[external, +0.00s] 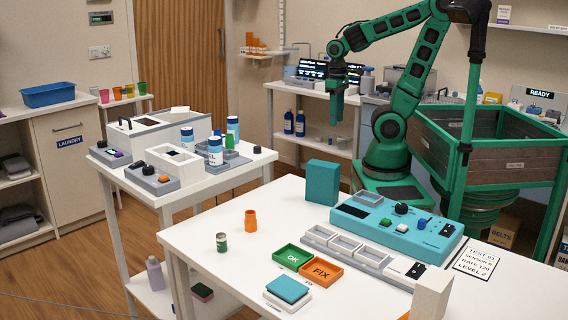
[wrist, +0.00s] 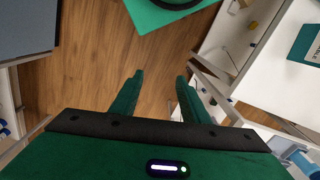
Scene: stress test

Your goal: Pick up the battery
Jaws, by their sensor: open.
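A small upright green cylinder with a pale top (external: 221,242), which looks like the battery, stands on the left part of the white front table (external: 195,240). My gripper (external: 338,118) hangs in the air behind that table, fingers pointing down, well away from the cylinder. In the wrist view my gripper (wrist: 160,78) is open, with nothing between its fingers and wooden floor below. The cylinder is not visible in the wrist view.
An orange bottle-shaped piece (external: 251,221) stands close behind the cylinder. A green OK tray (external: 292,257), an orange FIX tray (external: 320,272) and a teal scale (external: 288,290) lie to its right. A tall teal box (external: 322,182) stands at the table's back edge.

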